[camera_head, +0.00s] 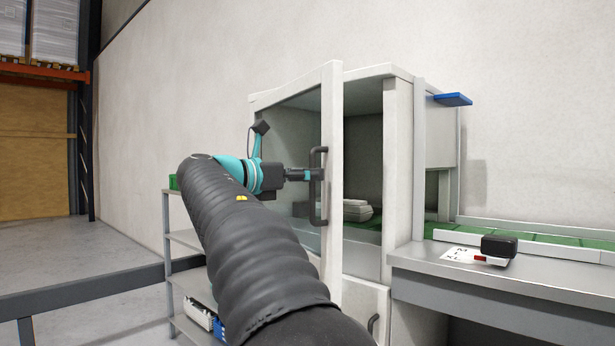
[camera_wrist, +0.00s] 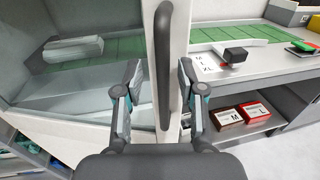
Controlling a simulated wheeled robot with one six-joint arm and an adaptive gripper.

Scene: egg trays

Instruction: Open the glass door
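The glass door (camera_head: 332,110) of the white cabinet stands part way open, its handle edge swung out from the cabinet, with a gap into the interior at its right. Its black vertical handle (camera_head: 324,205) is on the white frame at the free edge. My gripper (camera_head: 314,174) is at the handle. In the wrist view, my gripper (camera_wrist: 159,72) has its fingers apart, one on each side of the handle (camera_wrist: 163,60), with visible gaps. Contact cannot be made out in the head view.
Behind the glass, a pale tray stack (camera_head: 357,210) sits inside the cabinet (camera_head: 397,150). A metal table (camera_head: 470,268) at the right holds a black device (camera_head: 499,245). A shelf rack (camera_head: 185,238) stands at the left. A lower door with its own handle (camera_head: 373,325) sits below.

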